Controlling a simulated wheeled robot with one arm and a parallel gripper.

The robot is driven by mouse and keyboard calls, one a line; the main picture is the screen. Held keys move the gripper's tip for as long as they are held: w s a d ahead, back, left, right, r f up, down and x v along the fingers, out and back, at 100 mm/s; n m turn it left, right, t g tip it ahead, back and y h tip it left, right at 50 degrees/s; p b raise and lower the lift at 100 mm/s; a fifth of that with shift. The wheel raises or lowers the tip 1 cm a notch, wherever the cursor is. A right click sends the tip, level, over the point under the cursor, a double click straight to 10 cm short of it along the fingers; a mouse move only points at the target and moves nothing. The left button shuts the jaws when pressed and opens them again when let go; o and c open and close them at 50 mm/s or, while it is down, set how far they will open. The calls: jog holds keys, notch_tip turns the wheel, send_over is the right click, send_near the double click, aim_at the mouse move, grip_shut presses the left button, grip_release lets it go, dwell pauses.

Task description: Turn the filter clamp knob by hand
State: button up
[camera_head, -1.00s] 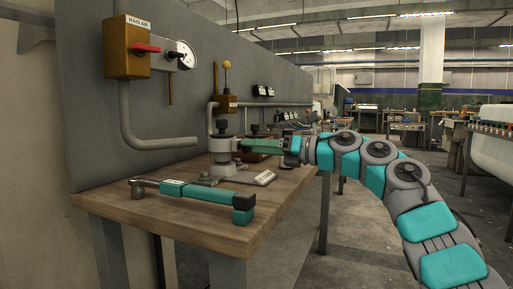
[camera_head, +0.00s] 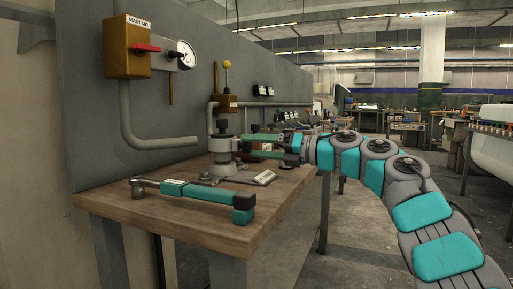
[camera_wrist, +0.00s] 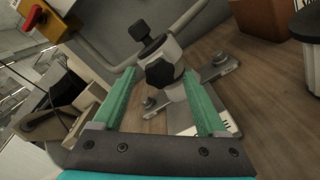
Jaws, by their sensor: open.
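The clamp stand (camera_head: 221,150), a grey body on a white base, stands on the wooden bench. A dark lobed knob (camera_wrist: 160,72) on its side faces me in the wrist view. A second dark knob (camera_wrist: 139,27) shows farther up in that view; the dark top part (camera_head: 222,126) shows in the head view. My gripper (camera_head: 249,146) is open at the right side of the stand. In the wrist view my gripper (camera_wrist: 158,75) has its two green fingers spread, with the facing knob between the fingertips. I cannot tell whether either finger touches it.
A teal-handled tool (camera_head: 192,193) lies along the bench's front edge. A small labelled plate (camera_head: 264,177) lies right of the stand. The wall behind carries pipes, a MAIN AIR box (camera_head: 127,46) with a red lever, and a gauge (camera_head: 181,55).

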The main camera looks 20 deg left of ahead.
jog(key=shift+s+d+f+b, duration=0.15)
jog(key=shift+d+b, duration=0.7)
jog(key=shift+d, duration=0.8)
jog(key=shift+s+d+b, duration=0.1)
jog(key=shift+d+b, duration=0.25)
jog(key=shift+d, duration=0.95)
